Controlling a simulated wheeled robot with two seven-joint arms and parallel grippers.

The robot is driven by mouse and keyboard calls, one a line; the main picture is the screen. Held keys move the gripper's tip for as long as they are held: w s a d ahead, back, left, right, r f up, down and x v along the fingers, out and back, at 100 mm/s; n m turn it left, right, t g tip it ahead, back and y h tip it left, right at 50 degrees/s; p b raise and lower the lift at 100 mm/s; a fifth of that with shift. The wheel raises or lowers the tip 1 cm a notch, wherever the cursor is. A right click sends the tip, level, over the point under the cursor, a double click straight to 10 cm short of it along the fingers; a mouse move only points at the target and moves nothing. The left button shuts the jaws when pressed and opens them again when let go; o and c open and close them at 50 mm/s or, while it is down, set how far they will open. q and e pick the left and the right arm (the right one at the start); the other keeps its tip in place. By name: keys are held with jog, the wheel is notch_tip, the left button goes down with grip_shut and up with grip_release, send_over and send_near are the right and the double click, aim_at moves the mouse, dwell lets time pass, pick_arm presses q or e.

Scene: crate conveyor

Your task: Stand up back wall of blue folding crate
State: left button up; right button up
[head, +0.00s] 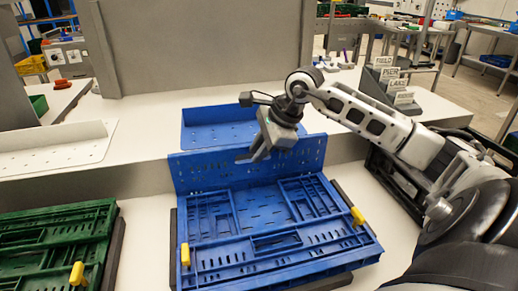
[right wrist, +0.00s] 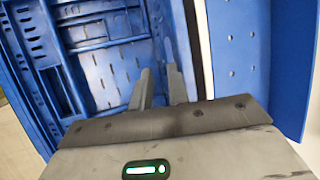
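The blue folding crate (head: 275,262) lies in front of me with its other walls folded flat inside. Its back wall (head: 190,172) stands up, roughly upright, along the far edge. My right gripper (head: 254,158) is at the inner, near side of the back wall, close to its top middle; I cannot tell whether it touches. The back wall runs just right of the fingers (right wrist: 183,45). My left gripper is out of view.
A green folded crate (head: 60,240) lies at the left. Behind the blue crate is a white ledge with a blue perforated bracket (head: 205,127); a white one (head: 60,150) is at the left. Yellow latches (head: 357,216) stick up from the crate. A dark crate stands right, under my arm.

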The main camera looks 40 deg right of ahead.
jog(key=o, duration=0.3)
